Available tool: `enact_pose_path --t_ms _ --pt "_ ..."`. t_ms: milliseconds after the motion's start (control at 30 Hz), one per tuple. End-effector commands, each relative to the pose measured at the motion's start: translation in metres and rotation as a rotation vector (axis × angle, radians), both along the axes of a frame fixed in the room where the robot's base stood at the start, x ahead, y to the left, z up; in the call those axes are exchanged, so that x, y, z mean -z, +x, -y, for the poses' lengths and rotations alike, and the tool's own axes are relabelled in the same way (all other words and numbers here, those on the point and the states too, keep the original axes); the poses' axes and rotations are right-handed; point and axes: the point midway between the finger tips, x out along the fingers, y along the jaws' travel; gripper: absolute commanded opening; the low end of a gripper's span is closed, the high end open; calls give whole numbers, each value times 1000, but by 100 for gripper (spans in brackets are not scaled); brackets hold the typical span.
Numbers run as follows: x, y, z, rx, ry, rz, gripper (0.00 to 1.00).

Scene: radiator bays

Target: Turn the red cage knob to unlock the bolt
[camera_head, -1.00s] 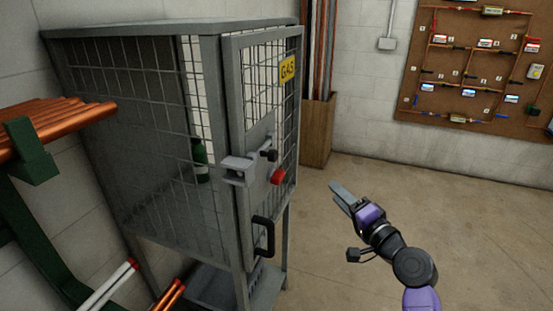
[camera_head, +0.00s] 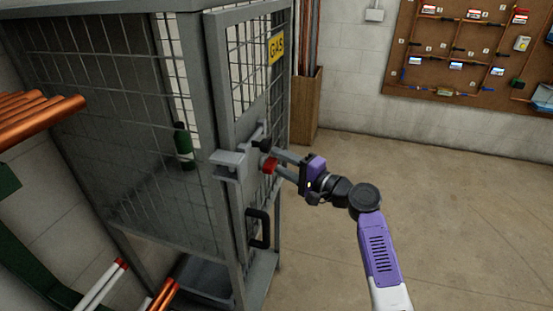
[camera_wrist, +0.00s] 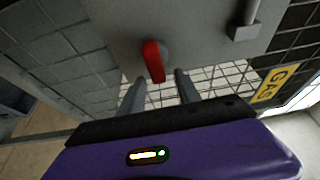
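The red cage knob (camera_head: 269,165) sits on the door plate of the grey mesh gas cage (camera_head: 212,95). My gripper (camera_head: 282,163) is at the door with its two fingers apart, one on each side of the knob or very near it. In the wrist view the red knob (camera_wrist: 153,62) stands out from the grey plate, between and just ahead of the open fingertips (camera_wrist: 156,80). I cannot tell whether a finger touches it. The grey bolt housing (camera_head: 229,163) is on the cage frame left of the knob.
A black door handle (camera_head: 258,228) is below the knob. A yellow GAS sign (camera_head: 276,48) is on the upper door. Copper pipes (camera_head: 35,115) jut in at the left. The floor (camera_head: 450,210) at the right is clear.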

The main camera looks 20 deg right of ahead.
Motion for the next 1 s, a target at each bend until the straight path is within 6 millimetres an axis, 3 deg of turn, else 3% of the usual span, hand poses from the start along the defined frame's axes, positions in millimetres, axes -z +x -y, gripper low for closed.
enact_pose_path --t_ms 400,600,633,1000 --pt "0 9 -6 0 0 0 40" --pt "0 9 -6 0 -1 -1 3" --pt "0 9 -6 0 -1 -1 0" --pt "3 9 -6 0 -13 16 0"
